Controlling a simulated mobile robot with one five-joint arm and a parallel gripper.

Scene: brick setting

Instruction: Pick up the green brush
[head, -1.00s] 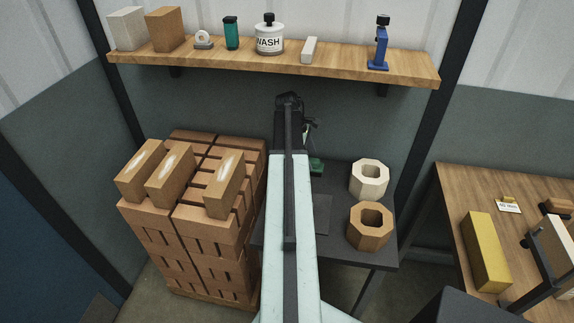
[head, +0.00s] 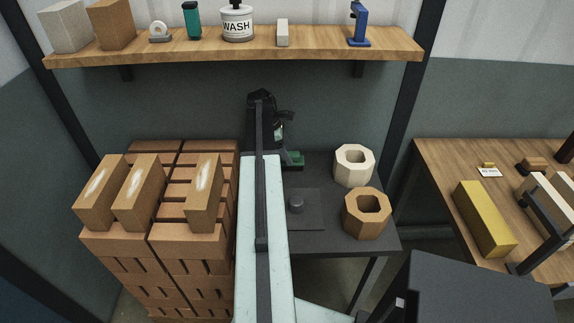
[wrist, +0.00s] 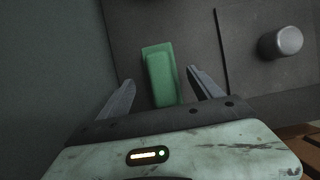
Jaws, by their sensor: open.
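The green brush (wrist: 160,75) lies on the dark table in the wrist view, between the two fingers of my open gripper (wrist: 158,88). In the head view the green brush (head: 294,160) shows at the back of the dark table, partly covered by my arm. My gripper (head: 284,140) is close by it there, with its fingers hard to make out.
A cream octagonal block (head: 345,178) and a brown octagonal block (head: 354,225) stand right of the brush. A round knob (head: 296,204) sits on a dark plate nearer me. A brick stack (head: 170,243) stands left. A shelf (head: 190,48) crosses the wall above.

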